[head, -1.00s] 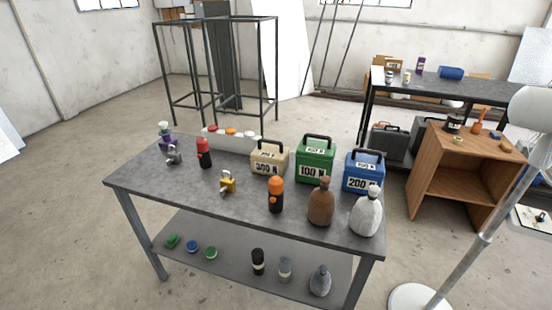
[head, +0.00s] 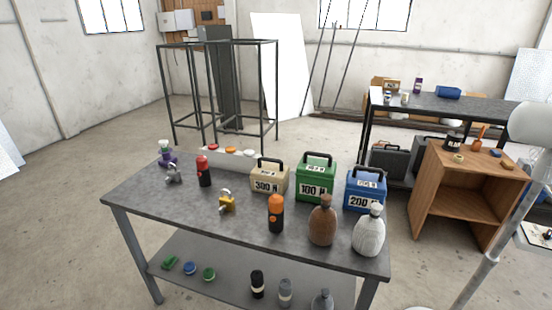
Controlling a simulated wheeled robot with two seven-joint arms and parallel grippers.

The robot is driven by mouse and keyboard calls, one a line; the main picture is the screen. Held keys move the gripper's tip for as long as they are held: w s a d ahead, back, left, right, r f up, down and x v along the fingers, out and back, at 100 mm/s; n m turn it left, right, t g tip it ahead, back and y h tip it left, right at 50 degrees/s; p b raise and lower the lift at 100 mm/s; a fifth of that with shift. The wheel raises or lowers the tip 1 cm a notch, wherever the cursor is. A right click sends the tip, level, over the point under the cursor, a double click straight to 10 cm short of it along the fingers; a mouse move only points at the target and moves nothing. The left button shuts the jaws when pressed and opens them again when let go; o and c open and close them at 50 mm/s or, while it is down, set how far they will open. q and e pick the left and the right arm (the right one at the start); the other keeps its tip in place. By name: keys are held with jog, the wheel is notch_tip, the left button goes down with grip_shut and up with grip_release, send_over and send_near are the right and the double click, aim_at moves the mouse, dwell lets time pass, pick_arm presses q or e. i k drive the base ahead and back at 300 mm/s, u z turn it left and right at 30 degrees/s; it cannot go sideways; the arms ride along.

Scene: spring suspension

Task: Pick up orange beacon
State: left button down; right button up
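The orange beacon (head: 276,213), a black cylinder with an orange cap and an orange mark, stands upright on the grey table (head: 150,200) near its front edge. A brown bottle (head: 322,222) stands just to its right, and a gold padlock (head: 227,202) lies to its left. A similar red-topped black beacon (head: 204,172) stands farther left. Neither of my grippers shows in the head view.
Beige (head: 270,177), green (head: 316,180) and blue (head: 365,190) weight boxes stand behind the beacon. A white bottle (head: 369,232) stands at the right corner. A lower shelf (head: 230,265) holds small items. A wooden cabinet (head: 465,195) and lamp pole (head: 478,270) stand right.

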aim_at(275, 209)
jog(key=u, duration=1.9)
jog(key=i, duration=2)
jog(key=z, duration=2.45)
